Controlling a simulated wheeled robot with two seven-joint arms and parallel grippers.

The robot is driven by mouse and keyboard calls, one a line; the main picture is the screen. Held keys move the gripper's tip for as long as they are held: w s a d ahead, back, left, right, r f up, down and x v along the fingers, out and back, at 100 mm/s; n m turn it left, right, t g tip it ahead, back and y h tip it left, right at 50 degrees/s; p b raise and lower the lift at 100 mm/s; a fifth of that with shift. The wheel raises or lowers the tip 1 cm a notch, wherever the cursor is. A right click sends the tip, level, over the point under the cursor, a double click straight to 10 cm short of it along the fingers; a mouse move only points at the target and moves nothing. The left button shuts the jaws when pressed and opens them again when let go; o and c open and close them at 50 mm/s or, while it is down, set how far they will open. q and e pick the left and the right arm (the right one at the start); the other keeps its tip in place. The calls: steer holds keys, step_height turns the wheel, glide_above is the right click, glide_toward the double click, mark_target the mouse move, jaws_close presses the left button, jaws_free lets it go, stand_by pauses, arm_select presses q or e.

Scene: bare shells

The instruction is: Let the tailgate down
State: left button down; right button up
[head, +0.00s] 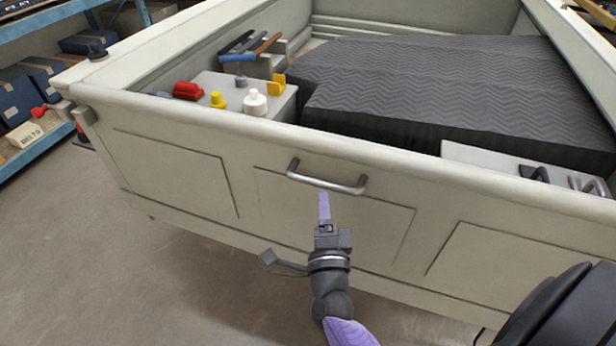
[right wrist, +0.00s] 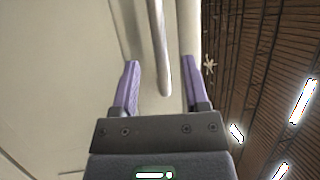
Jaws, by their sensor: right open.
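The tailgate (head: 155,165) is a cream panel standing upright and closed across the truck bed. A metal bar handle (head: 327,183) is fixed near its top middle. My right gripper (head: 324,200) is just below the handle in the head view, with purple fingers pointing toward it. In the right wrist view the open right gripper (right wrist: 160,82) has one finger on each side of the handle (right wrist: 158,45), with gaps beside the bar. The handle does not look gripped. My left gripper is not in view.
The bed holds a dark ridged mat (head: 430,85) and a box (head: 283,105) with tools and small bottles on it. A blue shelf (head: 50,150) with bins stands at the left. The floor (head: 110,270) before the tailgate is clear at the left.

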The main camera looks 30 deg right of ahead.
mark_target(321, 181)
steer(key=x, duration=0.6)
jaws_close()
steer(key=shift+f, duration=0.1)
stand_by(1.1)
